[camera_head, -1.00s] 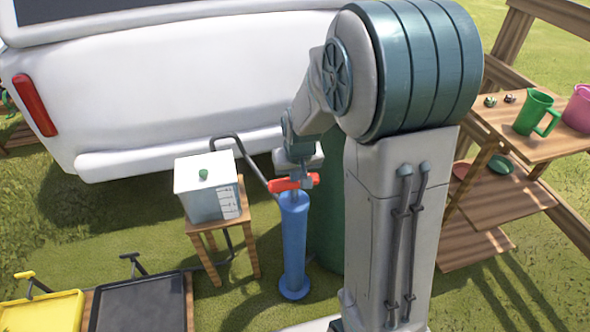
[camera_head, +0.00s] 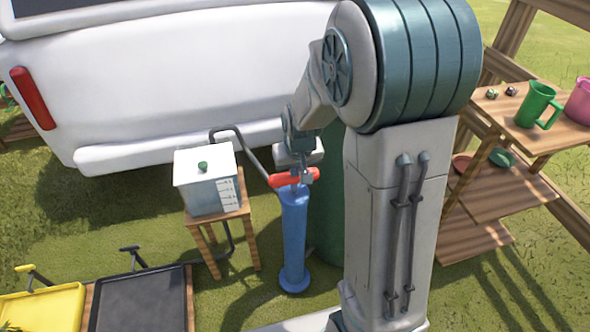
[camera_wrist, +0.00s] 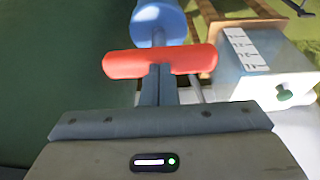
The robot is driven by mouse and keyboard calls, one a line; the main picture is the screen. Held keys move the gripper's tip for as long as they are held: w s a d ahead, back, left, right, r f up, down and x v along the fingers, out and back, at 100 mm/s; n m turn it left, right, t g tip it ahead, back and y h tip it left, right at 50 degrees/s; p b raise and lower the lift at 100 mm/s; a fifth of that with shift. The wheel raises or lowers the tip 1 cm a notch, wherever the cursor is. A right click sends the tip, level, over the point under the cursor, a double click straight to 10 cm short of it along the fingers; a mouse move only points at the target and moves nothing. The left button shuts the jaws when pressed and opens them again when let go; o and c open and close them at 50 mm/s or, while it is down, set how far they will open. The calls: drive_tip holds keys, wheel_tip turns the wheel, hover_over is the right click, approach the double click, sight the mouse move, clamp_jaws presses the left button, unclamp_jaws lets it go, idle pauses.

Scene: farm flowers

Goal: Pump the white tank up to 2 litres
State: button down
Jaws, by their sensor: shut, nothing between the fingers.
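The white tank (camera_head: 206,190) stands on a small wooden stool, with a green knob on its lid and a marked scale on its side. The liquid level cannot be read clearly. The blue pump (camera_head: 294,240) stands upright on the grass to its right. Its red handle (camera_head: 293,178) is low, close to the top of the blue cylinder. My gripper (camera_wrist: 160,75) is shut and empty, its fingertips at the middle of the red handle (camera_wrist: 160,61). In the head view my gripper (camera_head: 301,174) is at the handle, partly hidden by my arm.
The wooden stool (camera_head: 240,212) stands close beside the pump, and a dark hose (camera_head: 240,140) arches behind them. A dark green barrel (camera_head: 328,200) is behind the pump. A black tray (camera_head: 140,305) and yellow tray (camera_head: 45,308) lie front left. Shelves (camera_head: 480,200) stand at right.

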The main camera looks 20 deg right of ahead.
drive_tip(key=p+v, duration=0.2)
drive_tip(key=v, duration=0.9)
drive_tip(key=shift+w+r, duration=0.2)
